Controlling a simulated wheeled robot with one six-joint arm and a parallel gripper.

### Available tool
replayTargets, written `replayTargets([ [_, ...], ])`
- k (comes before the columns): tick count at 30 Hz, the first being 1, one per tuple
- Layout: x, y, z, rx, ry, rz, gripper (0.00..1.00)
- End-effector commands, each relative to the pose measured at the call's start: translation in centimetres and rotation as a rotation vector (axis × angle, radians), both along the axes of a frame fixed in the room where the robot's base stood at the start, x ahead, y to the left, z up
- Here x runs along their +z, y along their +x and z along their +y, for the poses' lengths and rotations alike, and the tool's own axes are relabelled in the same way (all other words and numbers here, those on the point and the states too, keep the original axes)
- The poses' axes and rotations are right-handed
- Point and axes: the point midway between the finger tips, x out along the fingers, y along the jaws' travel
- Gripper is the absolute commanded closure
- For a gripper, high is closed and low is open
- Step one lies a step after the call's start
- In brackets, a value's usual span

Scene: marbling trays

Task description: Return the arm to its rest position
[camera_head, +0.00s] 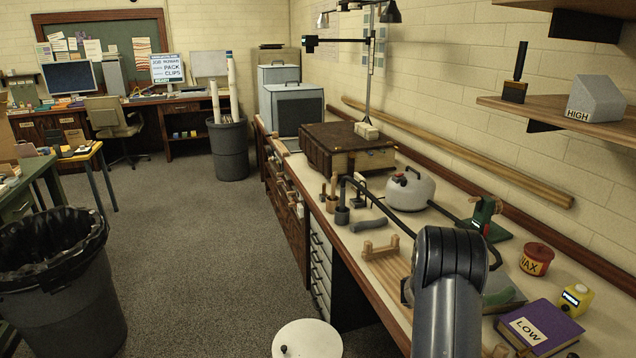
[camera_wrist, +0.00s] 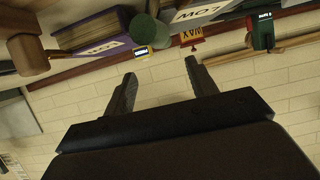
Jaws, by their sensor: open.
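In the head view my arm (camera_head: 450,290) rises from the bottom edge, bent over the long workbench at the right. The arm hides my gripper there. In the wrist view my gripper (camera_wrist: 161,82) shows two dark fingers spread apart with nothing between them. Past the fingertips are a yellow item (camera_wrist: 142,52) and a red tub (camera_wrist: 191,38) labelled WAX. The picture is upside down, with the brick wall (camera_wrist: 225,72) below them.
A wall shelf (camera_head: 560,110) overhangs at right. Open floor (camera_head: 200,250) lies left.

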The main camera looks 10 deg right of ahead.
Motion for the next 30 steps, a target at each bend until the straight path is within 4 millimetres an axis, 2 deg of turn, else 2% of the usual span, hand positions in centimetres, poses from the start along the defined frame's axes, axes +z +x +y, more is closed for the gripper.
replayTargets([
  [3, -0.9, 0.1, -2.4, -0.003, 0.001, 0.0, 0.46],
  [13, -3.3, 0.6, -8.2, -0.002, 0.0, 0.0, 0.46],
  [14, -4.1, 0.6, -8.5, -0.002, 0.001, 0.001, 0.46],
  [15, -2.5, 0.7, -8.3, 0.0, -0.003, -0.005, 0.46],
  [21, -0.4, 0.7, -8.2, 0.0, 0.0, -0.002, 0.46],
  [30, 0.3, 0.7, -8.1, 0.0, 0.0, 0.0, 0.46],
])
